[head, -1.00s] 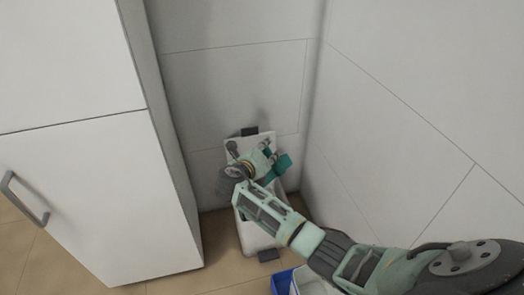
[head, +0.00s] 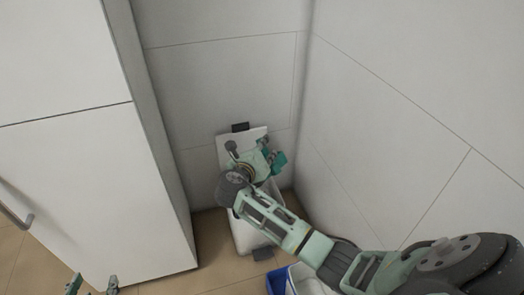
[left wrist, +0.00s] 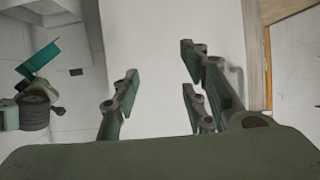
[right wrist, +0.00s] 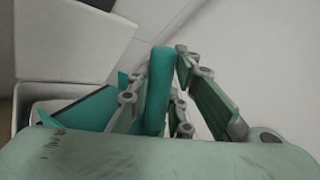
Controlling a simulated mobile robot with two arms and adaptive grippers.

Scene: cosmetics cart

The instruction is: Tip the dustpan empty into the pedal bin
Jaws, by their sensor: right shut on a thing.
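The white pedal bin (head: 242,236) stands in the wall corner with its lid (head: 229,150) raised and a dark pedal (head: 263,253) at its front. My right gripper (head: 268,158) is over the bin, shut on the teal dustpan (head: 279,161). In the right wrist view, the dustpan's handle (right wrist: 158,90) is between the fingers and its pan (right wrist: 88,112) slopes left over the bin's opening. The arm hides much of the bin; its inside and the pan's contents cannot be made out. My left gripper (left wrist: 160,75) is open and empty; its tips show low in the head view (head: 94,286).
A tall white cabinet (head: 95,195) stands left of the bin, with a grey handle. Walls close in behind and right. A blue container (head: 277,283) and a white one (head: 306,283) stand in front of the bin. Some tan floor (head: 212,250) is bare.

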